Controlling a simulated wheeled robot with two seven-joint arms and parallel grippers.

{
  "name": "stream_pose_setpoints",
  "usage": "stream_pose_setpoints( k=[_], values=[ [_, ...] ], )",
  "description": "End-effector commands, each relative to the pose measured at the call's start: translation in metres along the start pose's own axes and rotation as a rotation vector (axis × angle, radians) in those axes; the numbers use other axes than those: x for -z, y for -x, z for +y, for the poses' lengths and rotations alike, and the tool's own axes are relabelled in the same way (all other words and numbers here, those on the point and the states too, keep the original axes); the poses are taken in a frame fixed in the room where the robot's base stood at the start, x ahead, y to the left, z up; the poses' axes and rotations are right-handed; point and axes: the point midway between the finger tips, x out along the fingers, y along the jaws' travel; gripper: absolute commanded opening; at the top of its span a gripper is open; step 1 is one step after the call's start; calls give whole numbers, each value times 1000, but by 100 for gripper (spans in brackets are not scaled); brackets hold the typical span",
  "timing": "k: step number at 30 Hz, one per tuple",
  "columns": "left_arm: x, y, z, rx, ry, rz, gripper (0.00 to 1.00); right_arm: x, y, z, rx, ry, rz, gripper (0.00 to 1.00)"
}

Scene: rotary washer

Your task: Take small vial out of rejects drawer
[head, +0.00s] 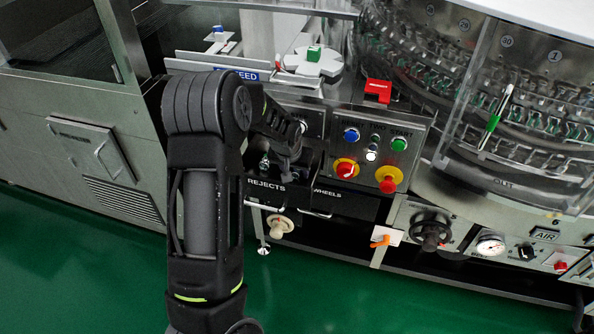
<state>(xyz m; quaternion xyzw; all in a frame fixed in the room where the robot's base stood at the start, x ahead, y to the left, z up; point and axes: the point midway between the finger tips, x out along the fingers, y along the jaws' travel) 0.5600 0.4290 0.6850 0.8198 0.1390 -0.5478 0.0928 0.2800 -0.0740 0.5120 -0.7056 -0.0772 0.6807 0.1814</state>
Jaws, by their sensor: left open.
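The rejects drawer (266,187) is pulled out from the machine front, with its labelled face towards me. A small, pale, clear object that looks like the vial (264,164) shows at the left of the drawer; it is too small to make out well. My left gripper (284,170) is open and points down over the drawer, just right of that object. My forearm and gripper hide part of the drawer's inside. I cannot tell whether the fingers touch anything. My right gripper is not in view.
The control panel with a blue button (351,135), a green button (399,144) and a red stop knob (389,179) is close right of the gripper. The wheels drawer (345,203) is beside the rejects drawer. Green floor (330,295) lies open in front.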

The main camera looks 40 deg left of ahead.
Motion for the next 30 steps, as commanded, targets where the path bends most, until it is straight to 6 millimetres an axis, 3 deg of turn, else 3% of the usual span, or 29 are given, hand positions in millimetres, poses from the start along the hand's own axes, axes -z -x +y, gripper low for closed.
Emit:
stream_pose_setpoints(
  k=[4,21,30],
  values=[
    [0,0,0,0,0,0,45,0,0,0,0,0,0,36],
    [0,0,0,0,0,0,0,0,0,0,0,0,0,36],
    [0,0,0,0,0,0,0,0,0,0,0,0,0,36]
  ],
)
